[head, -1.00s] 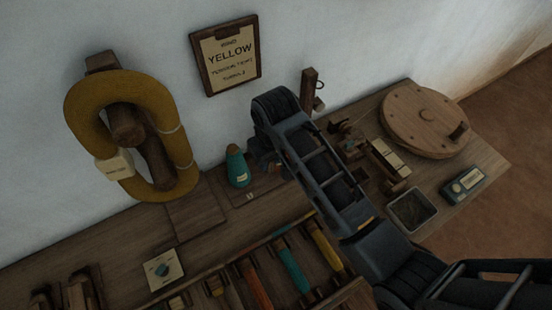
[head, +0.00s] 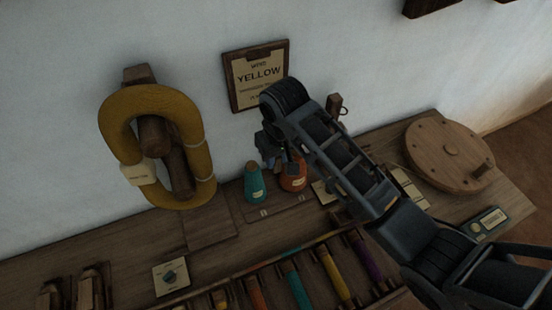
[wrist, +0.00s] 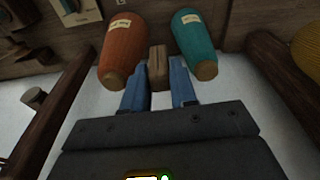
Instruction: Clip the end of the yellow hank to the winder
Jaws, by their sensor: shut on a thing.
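The yellow hank (head: 121,115) hangs as a thick oval loop on a wooden wall peg, with a pale tag on its left side. Its edge shows at the right of the wrist view (wrist: 308,48). I cannot make out a loose end. My gripper (wrist: 157,88) has its blue fingers shut on a small brown wooden piece (wrist: 157,66). In the head view my gripper (head: 268,148) is right of the hank and apart from it, above the bench; its fingertips are hard to see. A round wooden disc (head: 442,152) at the bench's right may be the winder.
A teal cone (head: 254,184) and an orange cone (head: 293,178) stand close to my gripper. A rack of coloured bobbins (head: 330,270) lies in front. A "YELLOW" sign (head: 257,78) hangs on the wall. A small device (head: 485,222) sits at the bench's right.

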